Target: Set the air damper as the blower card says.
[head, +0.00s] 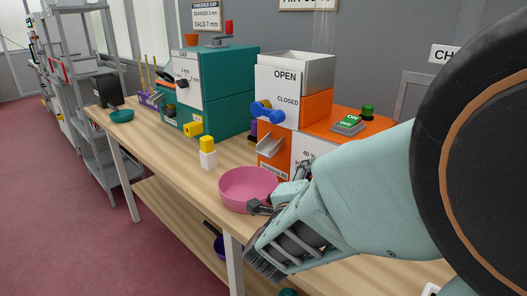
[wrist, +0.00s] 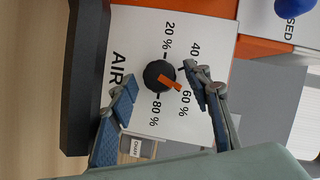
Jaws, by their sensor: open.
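The air damper is a black knob (wrist: 153,73) with an orange pointer (wrist: 170,83) on a white panel marked AIR (wrist: 120,70), with 20, 40, 60 and 80 % labels. The pointer is turned toward the 60 % mark. My gripper (wrist: 160,80) is open, its blue-grey fingers on either side of the knob; I cannot tell whether either touches it. In the head view my gripper (head: 280,190) is at the front of the orange machine (head: 313,108), where my arm hides most of the panel. No readable blower card shows; one wall sign (head: 308,4) is cut off.
A pink bowl (head: 249,188) stands beside my gripper. A blue OPEN/CLOSED handle (head: 268,112) and a green ON/OFF switch (head: 348,124) are on the machine. A teal machine (head: 222,88) and a yellow-and-white block (head: 207,153) stand left on the bench (head: 150,150).

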